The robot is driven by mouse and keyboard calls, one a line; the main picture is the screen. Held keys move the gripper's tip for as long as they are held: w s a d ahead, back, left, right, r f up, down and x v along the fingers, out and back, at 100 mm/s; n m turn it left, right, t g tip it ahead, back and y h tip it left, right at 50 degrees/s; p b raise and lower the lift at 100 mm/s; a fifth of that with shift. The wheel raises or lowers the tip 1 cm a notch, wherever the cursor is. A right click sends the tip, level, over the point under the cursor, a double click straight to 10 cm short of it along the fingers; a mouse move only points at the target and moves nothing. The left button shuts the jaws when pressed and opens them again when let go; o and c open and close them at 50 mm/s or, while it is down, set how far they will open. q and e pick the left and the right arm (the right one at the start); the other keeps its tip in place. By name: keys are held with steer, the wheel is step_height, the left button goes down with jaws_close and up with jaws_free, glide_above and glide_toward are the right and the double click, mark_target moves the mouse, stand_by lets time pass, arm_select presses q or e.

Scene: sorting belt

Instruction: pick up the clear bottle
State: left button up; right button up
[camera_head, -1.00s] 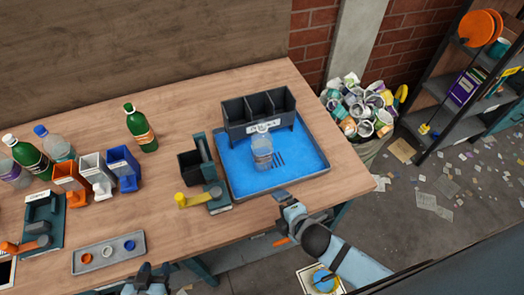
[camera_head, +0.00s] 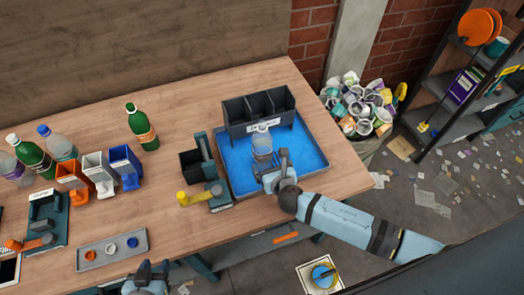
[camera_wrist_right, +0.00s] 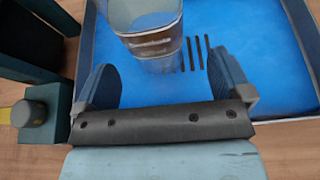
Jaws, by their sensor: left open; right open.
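The clear bottle (camera_head: 262,144) stands upright in the blue tray (camera_head: 235,166), in front of the dark three-slot bin. My left gripper (camera_head: 148,272) is at the table's front edge, away from the bottle.
The dark three-slot bin (camera_head: 258,111) stands at the tray's back. A teal device with a yellow knob (camera_head: 185,197) is left of the tray. Green bottles (camera_head: 141,127), coloured dispensers (camera_head: 125,166) and a grey cap tray (camera_head: 110,250) lie further left. The table middle is clear.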

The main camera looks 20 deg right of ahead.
mark_target(266, 160)
steer(key=x, duration=0.6)
steer(key=shift+a+r+p, duration=0.1)
steer(key=shift+a+p, duration=0.2)
steer(key=shift+s, duration=0.1)
steer(key=c, duration=1)
steer(key=shift+r, duration=0.1)
steer(key=shift+c, duration=0.2)
step_height(266, 160, up, 20)
steer(key=shift+f+p, duration=0.15)
steer(key=shift+p, duration=0.55)
steer(key=s+r+p, duration=0.1)
steer(key=s+r, duration=0.9)
steer(key=r, duration=0.4)
steer(key=shift+d, duration=0.2)
